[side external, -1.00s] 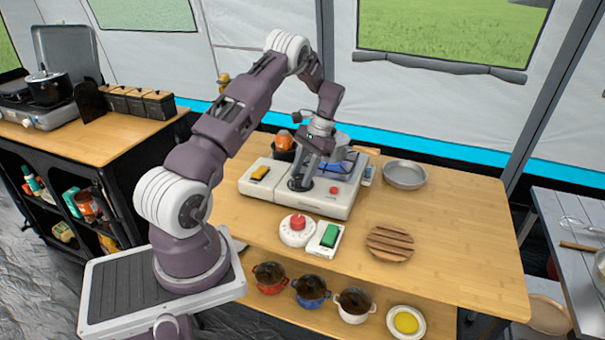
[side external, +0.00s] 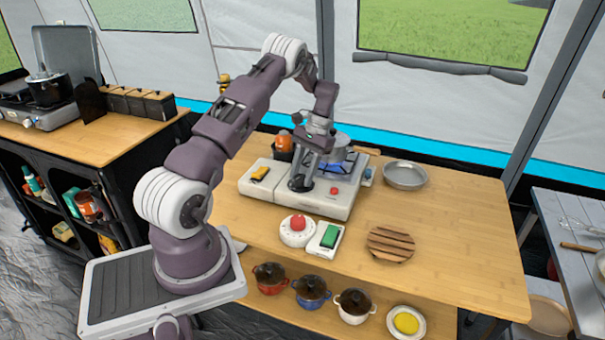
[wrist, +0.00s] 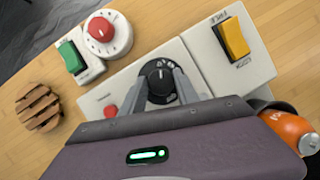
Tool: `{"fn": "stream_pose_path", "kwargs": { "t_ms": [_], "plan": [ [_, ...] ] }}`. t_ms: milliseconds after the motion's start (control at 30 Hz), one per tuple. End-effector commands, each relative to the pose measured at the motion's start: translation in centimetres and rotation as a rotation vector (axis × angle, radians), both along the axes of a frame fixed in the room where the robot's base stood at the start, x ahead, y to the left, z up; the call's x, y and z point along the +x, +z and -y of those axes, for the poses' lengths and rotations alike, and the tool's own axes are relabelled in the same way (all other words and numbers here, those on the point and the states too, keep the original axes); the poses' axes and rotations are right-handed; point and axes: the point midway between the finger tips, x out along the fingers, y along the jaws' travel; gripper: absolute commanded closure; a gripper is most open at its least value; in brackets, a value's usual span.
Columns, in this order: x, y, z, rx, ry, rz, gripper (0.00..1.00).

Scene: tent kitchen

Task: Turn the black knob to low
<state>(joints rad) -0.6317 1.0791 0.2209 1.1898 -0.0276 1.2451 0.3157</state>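The black knob (wrist: 159,78) sits on the top of a white stove unit (side external: 340,208). It has a light pointer mark, and small markings ring its upper right in the wrist view; I cannot read them. My gripper (wrist: 163,88) points down at it, with one finger on each side and closed against it. In the side external view my gripper (side external: 300,184) hides most of the knob. A silver pot (side external: 337,140) stands behind my wrist on the unit, with a blue glow (side external: 345,165) under it.
A yellow switch (side external: 259,173) and a red button (side external: 334,190) flank the knob. In front are a red-knobbed white dial (side external: 297,230) and a green switch (side external: 329,236). A wooden trivet (side external: 391,244) and metal dish (side external: 405,174) lie right. An orange bottle (wrist: 290,131) stands close by.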

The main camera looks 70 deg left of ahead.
Motion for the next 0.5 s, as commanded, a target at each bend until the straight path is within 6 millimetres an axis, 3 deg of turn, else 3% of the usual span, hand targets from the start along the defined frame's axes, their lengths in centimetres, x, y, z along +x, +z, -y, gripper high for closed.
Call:
{"fn": "stream_pose_path", "kwargs": {
  "t_ms": [33,100,400,500],
  "plan": [
    [0.1,0.1,0.0,0.002,0.000,0.004,0.55],
    [0.1,0.0,0.0,0.002,0.000,0.004,0.42],
    [0.1,0.1,0.0,0.001,-0.001,0.001,0.41],
    [0.6,1.2,-0.2,0.003,-0.002,0.004,0.41]
  ]
}}
